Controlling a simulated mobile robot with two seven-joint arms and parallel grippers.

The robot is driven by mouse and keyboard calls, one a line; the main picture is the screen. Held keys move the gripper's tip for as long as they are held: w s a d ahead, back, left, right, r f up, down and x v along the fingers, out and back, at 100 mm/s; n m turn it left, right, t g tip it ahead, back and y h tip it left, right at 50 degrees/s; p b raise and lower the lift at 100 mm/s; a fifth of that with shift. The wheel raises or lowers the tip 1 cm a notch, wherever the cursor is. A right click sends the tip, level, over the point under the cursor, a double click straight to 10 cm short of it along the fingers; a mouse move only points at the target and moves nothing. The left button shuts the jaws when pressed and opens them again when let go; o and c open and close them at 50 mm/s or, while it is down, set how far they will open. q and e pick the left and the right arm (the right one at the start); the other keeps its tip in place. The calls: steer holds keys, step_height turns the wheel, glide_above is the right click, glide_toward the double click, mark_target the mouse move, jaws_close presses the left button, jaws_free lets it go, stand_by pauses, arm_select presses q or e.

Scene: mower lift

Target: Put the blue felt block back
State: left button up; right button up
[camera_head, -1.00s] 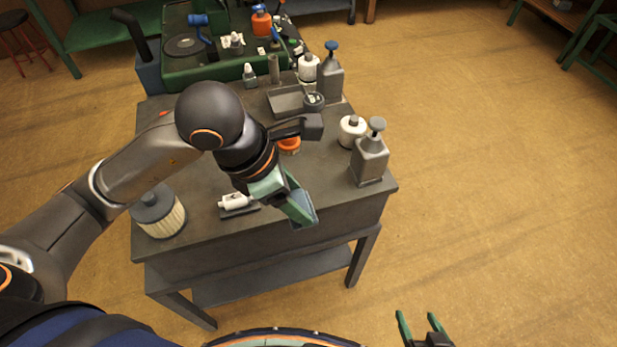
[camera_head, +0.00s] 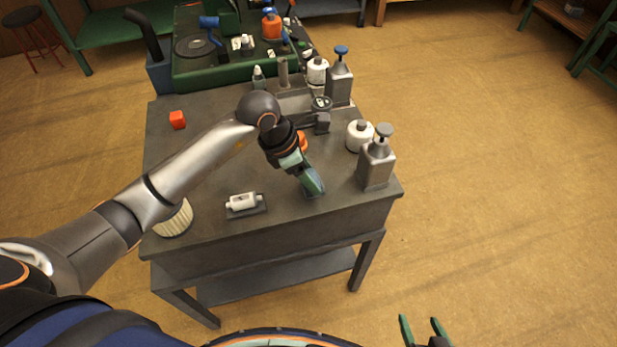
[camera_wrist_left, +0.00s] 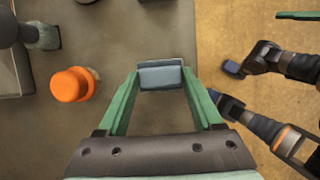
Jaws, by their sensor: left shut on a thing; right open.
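The blue felt block (camera_head: 314,182) is a small blue-grey block near the right part of the bench's front edge. My left gripper (camera_wrist_left: 161,80) is shut on it, with one green finger at each end of the block in the left wrist view. The block is low over the grey bench top (camera_head: 215,105). A small dark patch or base shows at its lower edge in the head view; I cannot tell whether the block touches it. My right gripper (camera_head: 421,321) is open and empty at the bottom of the head view, over the floor.
A white cylinder on a dark stand (camera_head: 244,204) is left of the block. An orange-capped item (camera_wrist_left: 72,84) is close by. A grey pump bottle (camera_head: 376,165) and white jar (camera_head: 359,136) stand to the right.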

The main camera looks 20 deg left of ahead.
arm_select(q)
steer(key=shift+f, duration=0.95)
steer(key=shift+f, duration=0.1)
steer(key=o, duration=1.3)
steer(key=shift+s+a+r, duration=0.1)
steer(key=shift+a+r, duration=0.05)
steer(key=shift+r, duration=0.35)
steer(key=v, duration=1.1)
steer(key=shift+r, duration=0.15)
